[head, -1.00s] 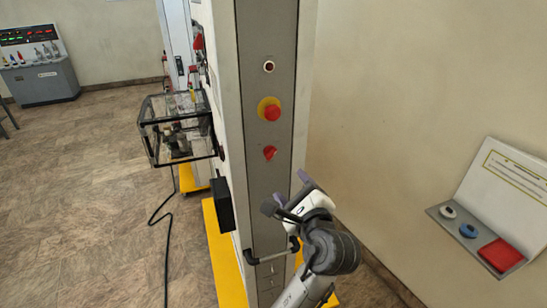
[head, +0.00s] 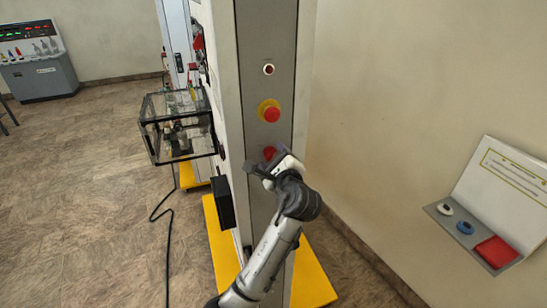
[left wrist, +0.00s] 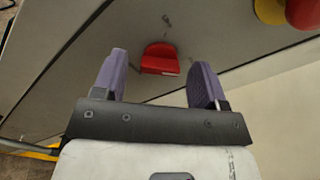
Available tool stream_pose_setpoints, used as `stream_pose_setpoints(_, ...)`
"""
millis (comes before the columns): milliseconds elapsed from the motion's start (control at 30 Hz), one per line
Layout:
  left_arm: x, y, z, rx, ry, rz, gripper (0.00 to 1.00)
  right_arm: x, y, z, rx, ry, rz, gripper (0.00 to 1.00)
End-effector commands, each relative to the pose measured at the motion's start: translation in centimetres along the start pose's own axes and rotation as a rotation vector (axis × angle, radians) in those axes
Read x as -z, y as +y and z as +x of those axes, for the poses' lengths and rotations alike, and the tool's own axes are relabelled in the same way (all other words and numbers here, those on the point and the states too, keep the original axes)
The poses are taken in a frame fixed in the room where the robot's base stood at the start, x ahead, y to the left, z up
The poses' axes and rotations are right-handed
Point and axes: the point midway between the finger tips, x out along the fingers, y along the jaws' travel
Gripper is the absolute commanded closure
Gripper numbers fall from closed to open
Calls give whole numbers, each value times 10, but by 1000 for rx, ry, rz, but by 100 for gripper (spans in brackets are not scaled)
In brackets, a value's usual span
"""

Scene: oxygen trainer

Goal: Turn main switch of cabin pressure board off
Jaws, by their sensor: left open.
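The board's narrow grey side panel (head: 266,40) stands upright in the middle of the head view. A red switch knob (head: 269,152) sits on it below a red mushroom button (head: 271,114) on a yellow base. My left gripper (head: 262,164) is at the red knob and partly covers it. In the left wrist view the left gripper (left wrist: 160,82) is open. Its two purple fingertips stand either side of the red knob (left wrist: 160,60), which lies just beyond them; I cannot tell whether they touch it. My right gripper is not in view.
A small dark indicator (head: 268,69) is above the button. A black box (head: 222,203) juts from the board's left side, with a clear case (head: 180,125) beyond. A sloped wall panel (head: 497,250) is at right. The yellow base (head: 312,280) is below.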

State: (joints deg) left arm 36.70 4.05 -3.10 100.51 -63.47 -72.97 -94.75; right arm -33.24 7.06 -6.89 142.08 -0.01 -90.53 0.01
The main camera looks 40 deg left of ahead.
Motion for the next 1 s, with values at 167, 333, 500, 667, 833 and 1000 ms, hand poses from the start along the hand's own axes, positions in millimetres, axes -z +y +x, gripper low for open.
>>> stream_pose_setpoints(167,0,0,0,0,0,0,34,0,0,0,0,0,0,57)
stream_pose_setpoints(333,0,0,0,0,0,0,44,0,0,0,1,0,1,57)
stream_pose_setpoints(500,0,0,0,-1,0,0,60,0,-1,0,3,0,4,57)
stream_pose_setpoints(667,0,0,0,-1,0,0,75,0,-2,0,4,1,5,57)
stream_pose_setpoints(833,0,0,0,-1,0,-1,83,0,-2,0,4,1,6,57)
stream_pose_setpoints(1000,0,0,0,-1,0,-32,83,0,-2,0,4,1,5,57)
